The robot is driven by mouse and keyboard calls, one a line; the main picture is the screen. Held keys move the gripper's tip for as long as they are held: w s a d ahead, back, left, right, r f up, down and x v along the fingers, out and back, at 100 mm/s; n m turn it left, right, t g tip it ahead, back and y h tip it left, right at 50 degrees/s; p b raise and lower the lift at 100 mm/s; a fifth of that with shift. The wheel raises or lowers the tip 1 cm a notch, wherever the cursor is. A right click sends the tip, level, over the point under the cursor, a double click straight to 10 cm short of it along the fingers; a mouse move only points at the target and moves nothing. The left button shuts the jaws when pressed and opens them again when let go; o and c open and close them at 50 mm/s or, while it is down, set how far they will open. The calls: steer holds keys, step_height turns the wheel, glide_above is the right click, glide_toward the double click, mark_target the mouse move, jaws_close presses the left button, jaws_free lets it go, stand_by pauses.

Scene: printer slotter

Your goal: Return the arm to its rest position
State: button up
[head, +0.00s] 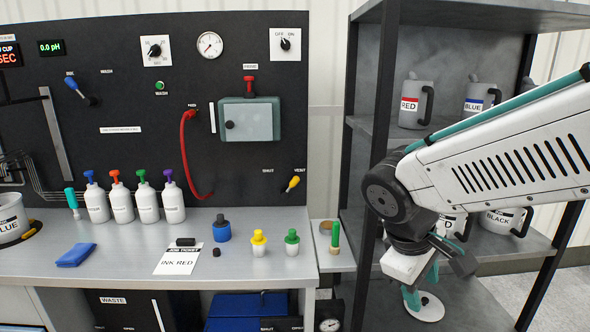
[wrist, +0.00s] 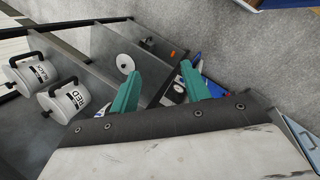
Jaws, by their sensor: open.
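My arm reaches in from the right in the head view, in front of the shelf rack. My gripper (head: 424,285) hangs below the wrist, its teal fingers pointing down. In the wrist view my gripper (wrist: 167,92) shows two teal fingers spread well apart, with nothing between them that they hold. Part of the gripper in the head view is hidden by the wrist housing.
The shelf rack (head: 373,128) holds a RED jug (head: 411,102), a BLUE jug (head: 479,98) and a BLACK jug (head: 500,220). The workbench (head: 120,258) to the left carries several bottles, small capped containers, a blue cloth (head: 76,255) and a job ticket (head: 178,262).

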steer(key=s+d+r+m+y, duration=0.2)
steer(key=s+m, duration=0.2)
steer(key=s, duration=0.3)
steer(key=s+d+r+m+y, duration=0.1)
steer(key=s+d+m+y, duration=0.1)
steer(key=s, duration=0.4)
steer(key=shift+s+d+r+m, duration=0.4)
steer(key=shift+d+m, duration=0.35)
steer(key=shift+m, duration=0.25)
